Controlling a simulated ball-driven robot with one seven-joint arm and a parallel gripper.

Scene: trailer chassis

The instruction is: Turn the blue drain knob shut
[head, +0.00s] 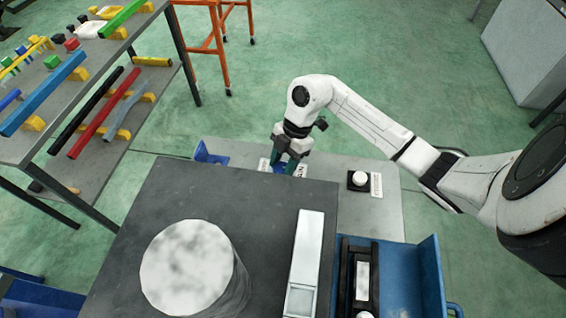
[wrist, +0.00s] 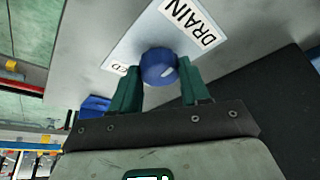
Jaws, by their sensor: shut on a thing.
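The blue drain knob (wrist: 158,68) sits on a light plate (wrist: 126,48) with the word DRAIN, in the wrist view. In the head view my gripper (head: 287,163) reaches down to the grey panel (head: 330,215) behind the dark block. There only a little of the blue knob (head: 281,167) shows between the fingers.
A dark block (head: 160,215) carrying a pale cylinder (head: 187,268) and a white bar (head: 305,262) stands close in front of the knob. A white button (head: 359,179) is to the right on the panel. A shelf with coloured bars (head: 42,95) stands at left.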

